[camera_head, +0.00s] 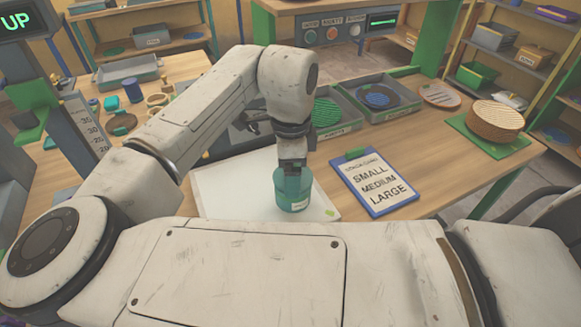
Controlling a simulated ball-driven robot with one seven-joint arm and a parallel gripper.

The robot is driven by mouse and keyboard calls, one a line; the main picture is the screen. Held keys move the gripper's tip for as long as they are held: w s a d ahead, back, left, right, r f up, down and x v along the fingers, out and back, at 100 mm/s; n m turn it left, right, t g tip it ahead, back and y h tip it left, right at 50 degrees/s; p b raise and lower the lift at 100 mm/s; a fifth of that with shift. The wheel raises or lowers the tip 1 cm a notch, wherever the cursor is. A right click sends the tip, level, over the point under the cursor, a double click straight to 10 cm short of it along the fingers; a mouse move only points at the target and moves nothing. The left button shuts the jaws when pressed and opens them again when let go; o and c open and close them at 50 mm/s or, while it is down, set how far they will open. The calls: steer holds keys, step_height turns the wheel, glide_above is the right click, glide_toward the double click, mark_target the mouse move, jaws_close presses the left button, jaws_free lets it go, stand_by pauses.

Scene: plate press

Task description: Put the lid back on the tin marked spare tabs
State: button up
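A teal tin (294,197) with a small pale label low on its front stands on a white sheet (235,190) in the middle of the table. The label's writing is too small to read. My gripper (292,168) points straight down at the tin's top, at or just above it. The fingers and wrist hide much of the top, so I cannot tell whether a lid sits on the tin or is between the fingers. The finger gap is too small to make out. No separate lid that I can identify lies on the sheet.
Right of the sheet lies a blue-edged card (375,182) reading "SMALL MEDIUM LARGE". Behind are grey trays with a green disc (325,112) and a blue disc (377,96). A stack of tan discs (497,118) stands far right. Small items crowd the left. My arm hides the near table.

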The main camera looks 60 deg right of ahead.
stand_by(0.4)
steer(key=o, duration=0.8)
steer(key=shift+r, duration=0.1)
steer(key=shift+r+p, duration=3.2)
steer(key=shift+r, duration=0.25)
jaws_close()
steer(key=shift+f+b, duration=1.35)
steer(key=shift+f, duration=0.85)
steer(key=shift+r, duration=0.15)
